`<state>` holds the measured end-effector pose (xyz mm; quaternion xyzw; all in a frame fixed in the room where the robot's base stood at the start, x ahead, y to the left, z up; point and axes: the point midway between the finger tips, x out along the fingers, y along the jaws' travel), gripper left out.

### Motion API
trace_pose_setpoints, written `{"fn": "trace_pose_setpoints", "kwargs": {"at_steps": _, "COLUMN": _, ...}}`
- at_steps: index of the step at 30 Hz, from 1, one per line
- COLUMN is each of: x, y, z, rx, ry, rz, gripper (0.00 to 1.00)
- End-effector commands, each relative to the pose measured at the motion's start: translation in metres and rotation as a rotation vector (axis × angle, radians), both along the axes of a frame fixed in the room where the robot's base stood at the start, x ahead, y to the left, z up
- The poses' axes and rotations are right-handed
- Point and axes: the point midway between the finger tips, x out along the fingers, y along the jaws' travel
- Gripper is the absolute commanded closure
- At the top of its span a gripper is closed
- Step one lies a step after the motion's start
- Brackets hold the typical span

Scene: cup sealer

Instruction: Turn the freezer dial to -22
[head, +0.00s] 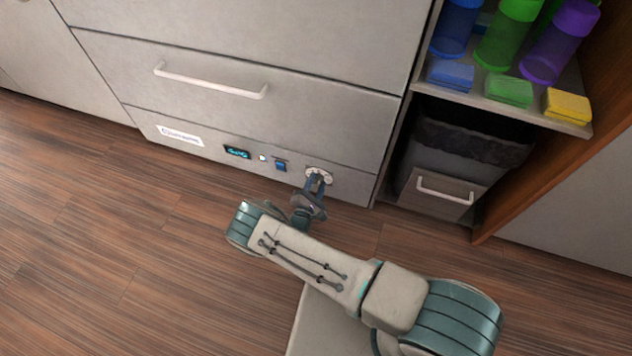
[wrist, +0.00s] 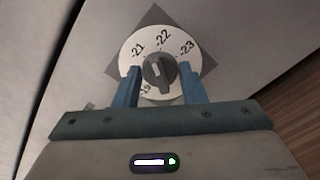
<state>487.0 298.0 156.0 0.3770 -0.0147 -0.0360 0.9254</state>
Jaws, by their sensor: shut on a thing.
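The freezer dial (head: 319,174) is a round white disc low on the freezer's front panel, at its right end. In the wrist view the dial (wrist: 150,49) shows -21 at upper left, -22 at top and -23 at upper right. Another number at lower left is partly hidden. A dark grey knob (wrist: 160,75) sits at the dial's centre, its upper end towards -22. My gripper (wrist: 159,70) has one blue finger on each side of the knob and is shut on it. In the head view my gripper (head: 316,184) reaches the dial from below.
A small display (head: 237,153), a white button (head: 262,157) and a blue switch (head: 281,166) lie left of the dial. A drawer handle (head: 210,82) is above. A bin (head: 455,155) and shelf with bottles and sponges stand at right. The wooden floor at left is clear.

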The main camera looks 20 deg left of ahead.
Motion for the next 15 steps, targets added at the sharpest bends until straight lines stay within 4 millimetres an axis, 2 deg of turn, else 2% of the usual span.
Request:
{"fn": "trace_pose_setpoints", "kwargs": {"at_steps": 6, "x": -0.0011, "y": -0.0019, "z": 0.0002, "rx": 0.157, "ry": -0.010, "rz": -0.004, "gripper": 0.86}}
{"fn": "trace_pose_setpoints", "kwargs": {"at_steps": 15, "x": -0.0010, "y": -0.0021, "z": -0.0008, "rx": 0.285, "ry": -0.021, "rz": -0.003, "gripper": 0.86}}
